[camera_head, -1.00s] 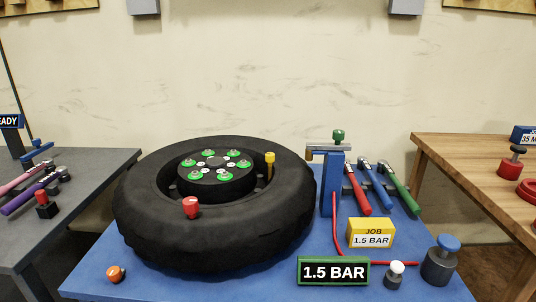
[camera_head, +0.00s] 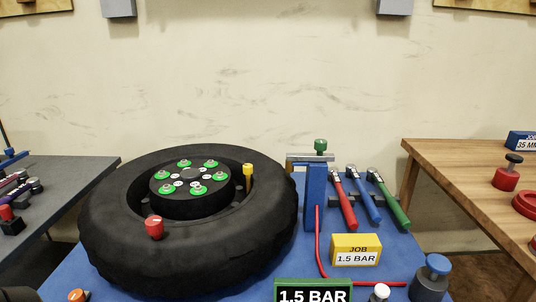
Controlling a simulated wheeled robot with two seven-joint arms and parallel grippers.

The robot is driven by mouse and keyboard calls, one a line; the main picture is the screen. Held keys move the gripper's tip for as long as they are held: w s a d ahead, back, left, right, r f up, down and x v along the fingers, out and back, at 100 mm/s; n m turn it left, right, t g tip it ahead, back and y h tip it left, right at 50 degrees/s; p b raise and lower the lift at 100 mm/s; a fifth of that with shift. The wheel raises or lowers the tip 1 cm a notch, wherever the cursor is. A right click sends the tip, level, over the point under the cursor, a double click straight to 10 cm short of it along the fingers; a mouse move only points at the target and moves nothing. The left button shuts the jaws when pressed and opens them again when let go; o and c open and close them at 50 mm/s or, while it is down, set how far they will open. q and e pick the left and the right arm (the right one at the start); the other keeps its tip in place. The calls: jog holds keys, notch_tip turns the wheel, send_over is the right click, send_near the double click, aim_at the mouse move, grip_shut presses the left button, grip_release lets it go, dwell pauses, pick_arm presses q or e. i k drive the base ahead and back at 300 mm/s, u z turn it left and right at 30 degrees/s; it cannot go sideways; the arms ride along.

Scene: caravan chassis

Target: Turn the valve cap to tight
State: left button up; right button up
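A black tyre (camera_head: 110,238) lies flat on the blue bench, with a dark hub and several green-ringed nuts inside it. A red knob-like cap (camera_head: 154,228) with a pale mark on top stands at the tyre's near inner edge. A yellow upright piece (camera_head: 248,174) stands at the inner right side. An orange cap (camera_head: 78,296) lies on the bench at the bottom left, partly cut off. I cannot tell for certain which piece is the valve cap, or how tight any of them is.
A blue post (camera_head: 315,197) with a green knob and a red hose stands right of the tyre, beside several hammer-like tools (camera_head: 362,198). A yellow JOB 1.5 BAR block (camera_head: 356,250) and a green 1.5 BAR sign (camera_head: 313,293) sit in front. Side tables flank the bench.

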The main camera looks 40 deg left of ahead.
aim_at(247, 169)
jog(key=u, duration=0.05)
jog(key=i, duration=0.05)
jog(key=u, duration=1.95)
